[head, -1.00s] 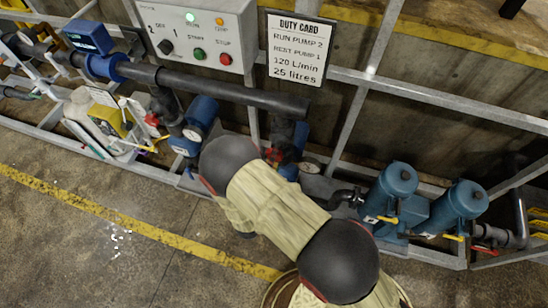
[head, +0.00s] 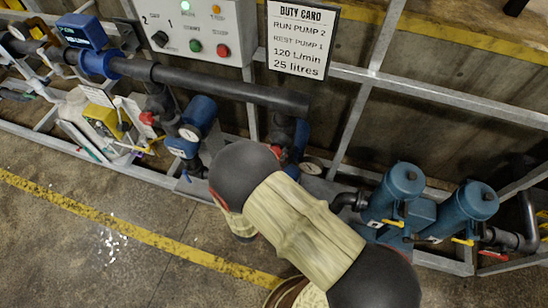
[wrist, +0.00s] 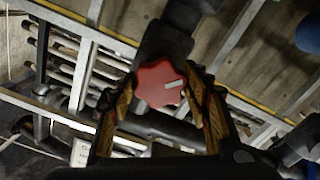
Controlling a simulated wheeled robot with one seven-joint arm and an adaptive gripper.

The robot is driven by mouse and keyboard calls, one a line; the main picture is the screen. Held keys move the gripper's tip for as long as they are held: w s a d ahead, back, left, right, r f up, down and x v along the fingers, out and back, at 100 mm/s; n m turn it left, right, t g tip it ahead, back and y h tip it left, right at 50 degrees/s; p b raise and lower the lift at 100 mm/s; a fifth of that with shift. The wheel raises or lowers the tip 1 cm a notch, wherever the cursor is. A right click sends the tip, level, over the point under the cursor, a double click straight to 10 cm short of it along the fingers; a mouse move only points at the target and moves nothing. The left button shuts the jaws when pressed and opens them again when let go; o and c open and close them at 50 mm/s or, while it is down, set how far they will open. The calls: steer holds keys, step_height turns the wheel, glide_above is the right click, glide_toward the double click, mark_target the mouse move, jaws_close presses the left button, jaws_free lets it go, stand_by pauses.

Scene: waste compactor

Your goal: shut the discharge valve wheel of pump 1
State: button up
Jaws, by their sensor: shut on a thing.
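A red lobed valve wheel (wrist: 158,84) with a pale pointer mark sits on a dark pipe fitting in the wrist view. My gripper (wrist: 162,88) has one finger on each side of the wheel and is shut on it. In the head view, my arm hides the gripper. A red wheel (head: 276,151) shows partly beside my arm, on the right-hand riser under the dark header pipe. Another red wheel (head: 148,118) is on the left riser. Which pump number each riser carries is not readable there.
A control panel (head: 200,30) and a duty card (head: 301,40) reading "run pump 2, rest pump 1" are above the pipes. Two blue canisters (head: 405,182) stand at the right. A grey frame runs around the pipework.

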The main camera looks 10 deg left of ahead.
steer(key=m, duration=0.1)
steer(key=m+b, duration=0.2)
steer(key=shift+f+m, duration=0.25)
steer(key=shift+m, duration=0.15)
steer(key=m+b, duration=0.2)
steer(key=m, duration=0.1)
steer(key=shift+m+b, duration=0.3)
steer(key=shift+b, duration=0.1)
steer(key=m+b, duration=0.5)
steer(key=m, duration=0.1)
steer(key=shift+f+b, duration=0.15)
steer(key=shift+b, duration=0.15)
steer(key=m+b, duration=0.4)
steer(key=shift+m+b, duration=0.4)
steer(key=m+b, duration=0.3)
steer(key=b, duration=0.1)
steer(key=shift+m, duration=0.3)
steer(key=shift+r+m+b, duration=0.2)
steer(key=shift+m+b, duration=1.3)
steer(key=shift+m, duration=0.8)
steer(key=o, duration=1.2)
steer(key=shift+r, duration=0.15)
